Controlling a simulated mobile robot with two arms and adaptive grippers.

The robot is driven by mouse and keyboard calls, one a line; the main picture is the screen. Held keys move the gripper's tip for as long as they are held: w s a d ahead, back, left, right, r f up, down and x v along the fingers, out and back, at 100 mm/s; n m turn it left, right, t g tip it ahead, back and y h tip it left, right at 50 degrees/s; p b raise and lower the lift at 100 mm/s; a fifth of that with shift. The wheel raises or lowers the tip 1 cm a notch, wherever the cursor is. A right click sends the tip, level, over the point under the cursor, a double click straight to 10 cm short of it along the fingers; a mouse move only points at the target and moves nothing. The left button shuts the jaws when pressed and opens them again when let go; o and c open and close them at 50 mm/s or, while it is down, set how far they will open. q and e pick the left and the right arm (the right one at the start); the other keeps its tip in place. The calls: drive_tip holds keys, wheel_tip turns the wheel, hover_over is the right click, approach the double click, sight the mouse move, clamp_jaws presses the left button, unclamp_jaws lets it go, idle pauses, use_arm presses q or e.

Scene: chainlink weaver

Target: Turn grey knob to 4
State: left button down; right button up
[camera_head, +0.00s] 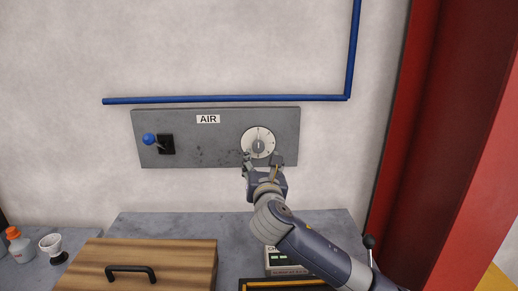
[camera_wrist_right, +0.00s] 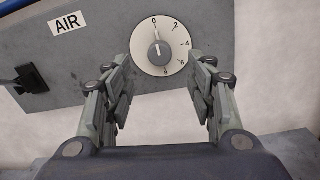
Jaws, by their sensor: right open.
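The grey knob (camera_head: 258,146) is at the centre of a round white dial (camera_head: 248,137) on the right part of a grey wall panel (camera_head: 220,128) labelled AIR. In the right wrist view the dial (camera_wrist_right: 178,58) has the numbers 0, 2, 4, 6 and 8, and the knob (camera_wrist_right: 157,48) has its pointer towards 0. My right gripper (camera_head: 262,157) is just in front of and below the dial. It is open, with its fingers apart to either side of the dial's lower part in the right wrist view (camera_wrist_right: 164,85), and nothing is between them. My left gripper is not visible.
A lever with a blue ball (camera_head: 149,139) is on the panel's left. A blue pipe (camera_head: 220,99) runs above the panel. A red column (camera_head: 405,130) stands at right.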

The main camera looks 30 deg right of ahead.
sight(259, 148)
drive_tip(key=p+x, duration=0.1)
drive_tip(key=x, duration=0.7)
drive_tip(key=shift+w+d+p, duration=0.1)
drive_tip(key=shift+w+p, duration=0.15)
drive_tip(key=shift+p, duration=0.1)
drive_tip(key=shift+w+f, duration=0.1)
drive_tip(key=shift+w+d+f, duration=0.1)
drive_tip(key=shift+d, duration=0.05)
drive_tip(key=c, duration=0.8)
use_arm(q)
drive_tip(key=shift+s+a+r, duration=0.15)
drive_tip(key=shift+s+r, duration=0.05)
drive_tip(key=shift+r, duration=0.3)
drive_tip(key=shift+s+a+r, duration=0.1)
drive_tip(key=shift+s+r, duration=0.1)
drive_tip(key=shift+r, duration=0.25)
use_arm(e)
drive_tip(key=shift+c, duration=1.3)
